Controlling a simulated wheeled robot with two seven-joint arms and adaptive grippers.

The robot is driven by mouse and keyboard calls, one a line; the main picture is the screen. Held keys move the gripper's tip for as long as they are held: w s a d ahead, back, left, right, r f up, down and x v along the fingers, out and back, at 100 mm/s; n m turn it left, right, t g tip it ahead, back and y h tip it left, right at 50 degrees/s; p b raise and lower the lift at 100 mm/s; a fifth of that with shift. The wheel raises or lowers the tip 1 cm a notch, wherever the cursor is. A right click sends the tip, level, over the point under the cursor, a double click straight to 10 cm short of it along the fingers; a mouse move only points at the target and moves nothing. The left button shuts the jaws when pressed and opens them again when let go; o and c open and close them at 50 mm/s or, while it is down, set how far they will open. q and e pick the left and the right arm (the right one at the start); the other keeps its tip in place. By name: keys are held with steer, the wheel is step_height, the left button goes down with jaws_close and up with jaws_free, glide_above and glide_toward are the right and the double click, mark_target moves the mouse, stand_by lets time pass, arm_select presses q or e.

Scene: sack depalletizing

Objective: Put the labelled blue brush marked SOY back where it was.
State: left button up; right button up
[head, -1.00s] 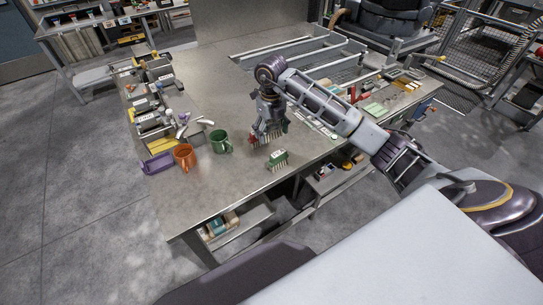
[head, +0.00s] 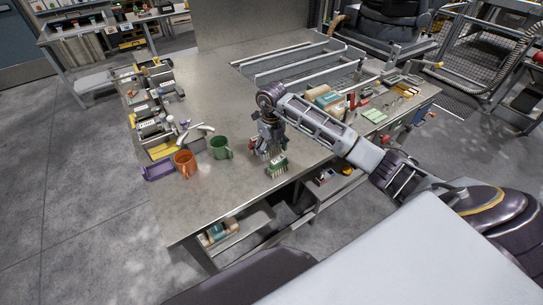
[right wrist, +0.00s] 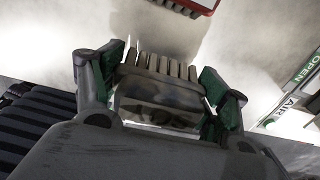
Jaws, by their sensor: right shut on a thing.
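My right gripper (head: 270,150) is low over the near part of the metal table (head: 225,195). In the right wrist view (right wrist: 160,85) it is shut on a brush (right wrist: 158,92) whose bristles point to the top of the picture. Its label is shaded and seems to read SOY upside down. The brush's colour looks grey there, so I cannot confirm blue. A green brush with a white label (head: 278,164) is just in front of the gripper. A red brush (right wrist: 188,4) lies beyond it. Whether the held brush touches the table, I cannot tell. My left gripper is not in view.
A card reading OPEN (right wrist: 304,72) lies to the right. A metal rack (head: 290,62) is at the back. The table's front left is clear.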

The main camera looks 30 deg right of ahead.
mark_target(271, 156)
steer(key=shift+f, duration=0.25)
steer(key=shift+f, duration=1.9)
steer(key=shift+f, duration=0.15)
steer(key=o, duration=1)
